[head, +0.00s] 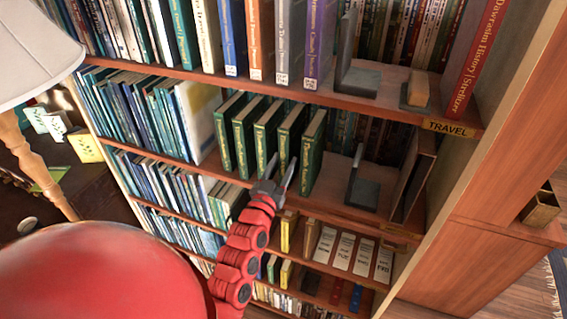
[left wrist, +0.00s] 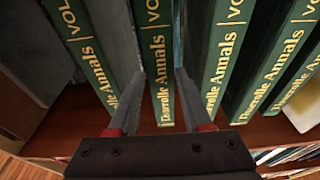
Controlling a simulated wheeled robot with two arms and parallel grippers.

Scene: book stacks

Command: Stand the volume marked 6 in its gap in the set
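Several green volumes with gold spine lettering stand upright in a row on the middle shelf (head: 338,201); one is the leftmost volume (head: 222,140). Their volume numbers are hidden or unreadable, so I cannot tell which is 6. My left gripper (head: 281,172) is at the lower spines, near the right end of the row. In the left wrist view its fingers (left wrist: 159,75) are apart, one on each side of a green volume (left wrist: 155,45), with narrow spaces visible beside it. A wider space separates that volume from the green volume at left (left wrist: 80,50). My right gripper is not in view.
A bookend (head: 362,190) stands on the same shelf to the right, with bare shelf between it and the green row. Pale and blue books (head: 150,112) fill the shelf's left part. A lamp (head: 30,60) stands at far left.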

